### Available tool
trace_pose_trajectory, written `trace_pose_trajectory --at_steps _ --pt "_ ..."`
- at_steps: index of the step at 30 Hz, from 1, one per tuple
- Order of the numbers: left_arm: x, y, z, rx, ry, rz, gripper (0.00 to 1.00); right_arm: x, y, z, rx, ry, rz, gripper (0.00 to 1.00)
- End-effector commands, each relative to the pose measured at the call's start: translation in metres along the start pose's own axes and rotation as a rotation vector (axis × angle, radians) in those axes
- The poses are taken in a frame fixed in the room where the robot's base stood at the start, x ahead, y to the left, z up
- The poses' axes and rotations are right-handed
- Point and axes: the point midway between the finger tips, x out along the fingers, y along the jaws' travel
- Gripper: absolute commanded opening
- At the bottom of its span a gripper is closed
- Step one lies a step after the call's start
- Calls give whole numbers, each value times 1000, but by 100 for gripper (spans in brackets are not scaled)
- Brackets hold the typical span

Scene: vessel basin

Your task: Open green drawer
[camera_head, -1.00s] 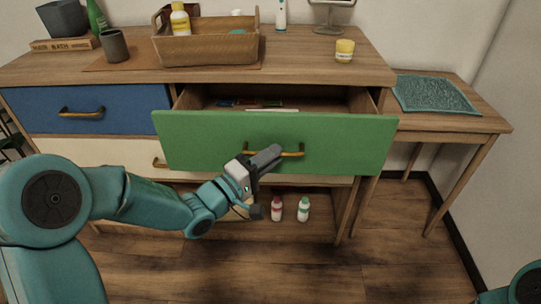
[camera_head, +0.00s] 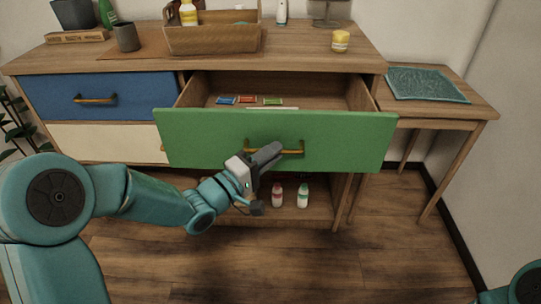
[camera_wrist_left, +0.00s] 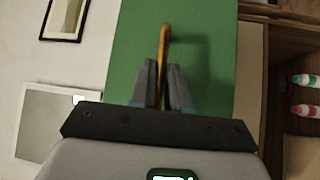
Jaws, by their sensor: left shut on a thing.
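The green drawer (camera_head: 350,140) is pulled well out of the wooden dresser, and its inside shows behind the front. Its brass handle (camera_head: 290,151) runs across the middle of the front. In the left wrist view the green front (camera_wrist_left: 205,50) fills the middle, and the handle (camera_wrist_left: 164,50) runs between the two gripper fingers (camera_wrist_left: 163,85). Small blue, red and green packets (camera_head: 247,100) lie in the drawer. My right gripper is not in view.
A blue drawer (camera_head: 60,97) is closed at left, above a cream drawer (camera_head: 100,143). Two bottles (camera_head: 290,196) stand on the low shelf. A side table (camera_head: 470,108) is at right. The floor in front is clear.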

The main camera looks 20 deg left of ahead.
Motion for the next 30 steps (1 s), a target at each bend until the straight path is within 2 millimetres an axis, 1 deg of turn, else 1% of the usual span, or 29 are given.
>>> trace_pose_trajectory --at_steps 3,4,5,6,14,17,20,23,30 --pt "0 0 -1 0 2 1 0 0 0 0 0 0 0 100" --pt "0 0 -1 0 2 1 26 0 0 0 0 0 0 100" --pt "0 0 -1 0 2 1 36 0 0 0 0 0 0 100" --pt "0 0 -1 0 2 1 38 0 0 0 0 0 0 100" --pt "-1 0 0 0 1 0 38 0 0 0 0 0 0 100" --pt "-7 1 -1 0 3 -1 38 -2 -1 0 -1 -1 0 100" --pt "-24 1 -1 0 4 -3 38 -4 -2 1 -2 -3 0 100" --pt "-49 1 -2 -2 7 -4 38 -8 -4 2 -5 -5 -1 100" --pt "-114 2 -2 -2 9 -4 38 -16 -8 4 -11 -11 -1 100"
